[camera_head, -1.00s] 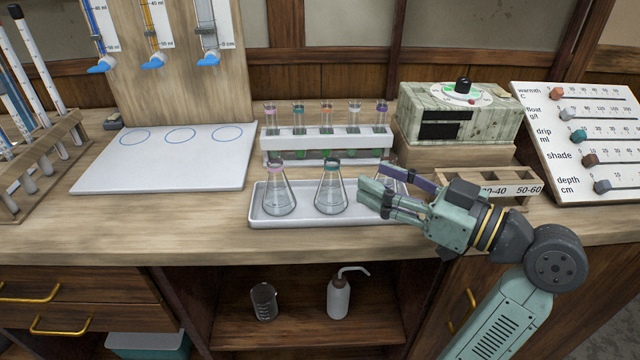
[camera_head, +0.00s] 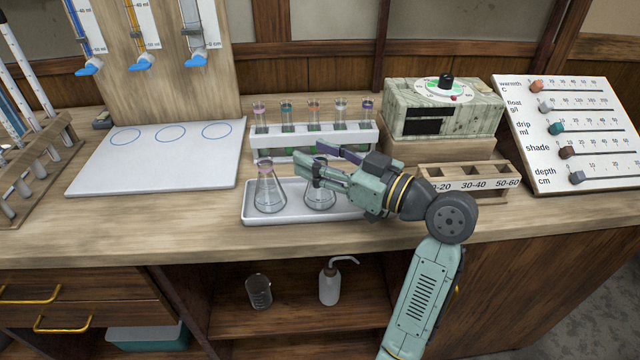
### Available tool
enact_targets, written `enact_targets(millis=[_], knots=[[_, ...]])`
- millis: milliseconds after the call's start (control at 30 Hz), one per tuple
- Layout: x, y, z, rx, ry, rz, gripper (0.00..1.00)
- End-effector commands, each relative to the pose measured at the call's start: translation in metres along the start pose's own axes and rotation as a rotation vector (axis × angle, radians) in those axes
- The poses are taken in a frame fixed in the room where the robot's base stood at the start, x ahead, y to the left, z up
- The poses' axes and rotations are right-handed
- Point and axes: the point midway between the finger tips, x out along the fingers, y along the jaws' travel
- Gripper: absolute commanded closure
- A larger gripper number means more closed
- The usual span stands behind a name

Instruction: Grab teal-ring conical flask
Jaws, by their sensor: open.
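The teal-ring conical flask (camera_head: 318,198) stands in the middle of a white tray (camera_head: 254,217). Its neck and teal ring are hidden by my fingers. My gripper (camera_head: 309,157) is open, reaching in from the right at the height of the flask's neck. One finger lies on the near side and the purple-backed one on the far side. I cannot tell whether either touches the glass. A pink-ring conical flask (camera_head: 269,192) stands to the left in the same tray, close to my fingertips. The tray's right part is hidden by my gripper.
A white rack of ringed tubes (camera_head: 285,149) stands just behind the tray. A wooden labelled holder (camera_head: 470,184) and a speckled dial box (camera_head: 442,108) are to the right. A white board with blue circles (camera_head: 150,170) lies left. The bench front is clear.

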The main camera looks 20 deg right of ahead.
Motion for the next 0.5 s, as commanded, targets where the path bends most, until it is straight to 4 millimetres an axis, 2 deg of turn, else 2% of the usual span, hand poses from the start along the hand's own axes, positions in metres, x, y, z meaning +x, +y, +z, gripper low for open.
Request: enact_targets(millis=[67, 500], knots=[[-0.0001, 0.0000, 0.0003, 0.000, 0.000, 0.000, 0.55], [-0.0003, 0.0000, 0.0002, 0.000, -0.001, 0.000, 0.84]])
